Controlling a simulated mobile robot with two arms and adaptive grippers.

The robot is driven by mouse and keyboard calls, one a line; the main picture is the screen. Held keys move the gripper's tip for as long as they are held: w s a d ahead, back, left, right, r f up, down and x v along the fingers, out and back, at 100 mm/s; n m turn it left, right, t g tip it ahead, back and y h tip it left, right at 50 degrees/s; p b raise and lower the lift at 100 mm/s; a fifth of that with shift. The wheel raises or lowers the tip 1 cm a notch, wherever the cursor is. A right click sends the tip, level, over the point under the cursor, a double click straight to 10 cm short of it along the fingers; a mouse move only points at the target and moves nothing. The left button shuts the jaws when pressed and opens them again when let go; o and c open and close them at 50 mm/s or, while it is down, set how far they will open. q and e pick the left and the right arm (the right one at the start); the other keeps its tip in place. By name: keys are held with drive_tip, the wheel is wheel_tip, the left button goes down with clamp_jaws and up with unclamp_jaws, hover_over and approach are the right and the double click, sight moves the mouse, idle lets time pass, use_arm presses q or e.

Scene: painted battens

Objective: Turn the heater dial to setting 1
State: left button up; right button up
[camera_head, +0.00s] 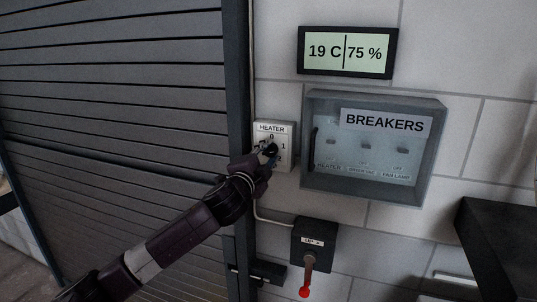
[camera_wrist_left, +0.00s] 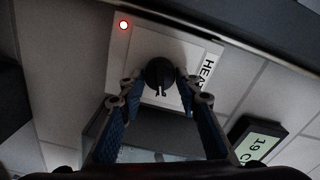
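The heater dial is a round black knob (camera_wrist_left: 160,73) on a pale plate (camera_head: 283,131) marked HEATER. In the head view a 0 shows at the top of the plate and a 1 at the right; my gripper covers part of the other marks. My left gripper (camera_head: 267,155) is at the dial. In the left wrist view the two fingers of that gripper (camera_wrist_left: 160,86) stand apart on either side of the knob, seemingly with a small gap at the left. The knob's pointer setting is too hard to read. My right gripper is not in view.
Right of the plate is a clear-fronted BREAKERS box (camera_head: 436,140), with a display (camera_head: 347,52) reading 19 C and 75 % above. Below hangs a switch box (camera_head: 314,240) with a red-tipped lever. A slatted shutter (camera_head: 110,90) fills the left.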

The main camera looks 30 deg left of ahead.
use_arm(q)
drive_tip(key=o, duration=0.3)
drive_tip(key=v, duration=1.2)
drive_tip(key=shift+w, duration=0.1)
idle(0.3)
